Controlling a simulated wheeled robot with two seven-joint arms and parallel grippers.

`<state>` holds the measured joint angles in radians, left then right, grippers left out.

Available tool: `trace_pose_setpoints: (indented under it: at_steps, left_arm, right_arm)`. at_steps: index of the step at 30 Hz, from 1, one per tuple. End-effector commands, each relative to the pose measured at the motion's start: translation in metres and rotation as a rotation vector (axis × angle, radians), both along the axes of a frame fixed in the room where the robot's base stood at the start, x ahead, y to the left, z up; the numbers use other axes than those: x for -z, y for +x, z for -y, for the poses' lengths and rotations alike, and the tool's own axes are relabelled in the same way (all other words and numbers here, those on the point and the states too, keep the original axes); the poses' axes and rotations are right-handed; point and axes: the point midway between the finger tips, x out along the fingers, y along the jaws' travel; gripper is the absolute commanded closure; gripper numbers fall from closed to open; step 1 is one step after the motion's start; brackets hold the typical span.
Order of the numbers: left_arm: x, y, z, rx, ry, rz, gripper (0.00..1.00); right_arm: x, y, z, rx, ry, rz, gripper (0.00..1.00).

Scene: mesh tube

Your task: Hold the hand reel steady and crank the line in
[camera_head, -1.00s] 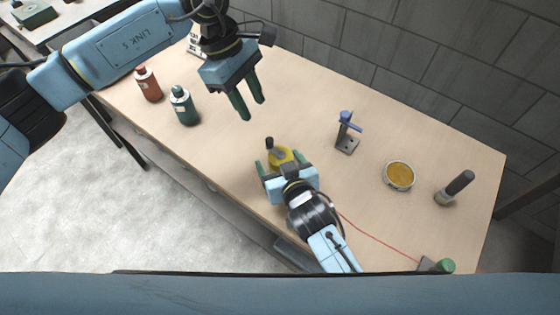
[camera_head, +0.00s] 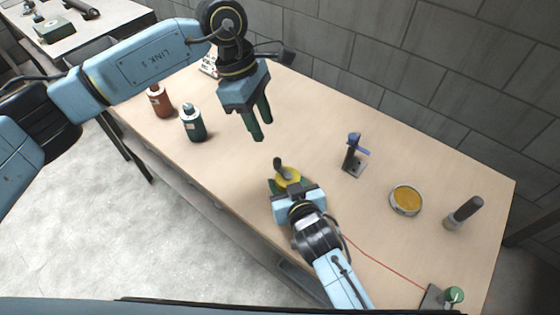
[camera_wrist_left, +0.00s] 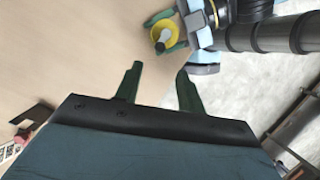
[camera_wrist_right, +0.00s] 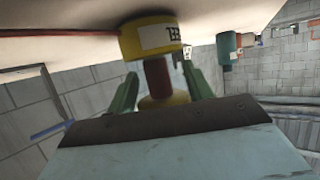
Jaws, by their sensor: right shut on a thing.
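The yellow hand reel (camera_head: 290,179) is near the table's front edge, with its dark crank handle (camera_head: 278,162) pointing up. My right gripper (camera_head: 288,185) is shut on the reel from the near side. In the right wrist view its fingers are on either side of the reel's brown core (camera_wrist_right: 157,76), between yellow flanges. A thin red line (camera_head: 372,256) runs right from the reel area to a dark block with a green knob (camera_head: 454,295). My left gripper (camera_head: 262,131) is open and empty, above and behind the reel. The reel also shows in the left wrist view (camera_wrist_left: 177,26).
A green bottle (camera_head: 194,124) and a red bottle (camera_head: 160,101) stand to the left.

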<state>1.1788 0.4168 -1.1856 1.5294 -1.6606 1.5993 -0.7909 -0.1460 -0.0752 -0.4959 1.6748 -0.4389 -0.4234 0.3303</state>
Motion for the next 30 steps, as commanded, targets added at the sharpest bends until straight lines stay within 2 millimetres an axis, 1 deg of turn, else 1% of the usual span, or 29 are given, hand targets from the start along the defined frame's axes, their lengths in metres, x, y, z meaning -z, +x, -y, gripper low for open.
trace_pose_setpoints:
  at_steps: [15, 30]
  left_arm:
    - [-0.009, -0.007, 0.013, -0.877, 0.218, -0.175, 0.61]
    - [-0.019, -0.013, 0.023, -1.772, 0.338, -0.274, 0.61]
  right_arm:
    - [0.001, 0.0, 0.0, 0.0, 0.0, -0.001, 0.75]
    - [0.001, 0.0, 0.0, 0.0, -0.001, -0.002, 0.75]
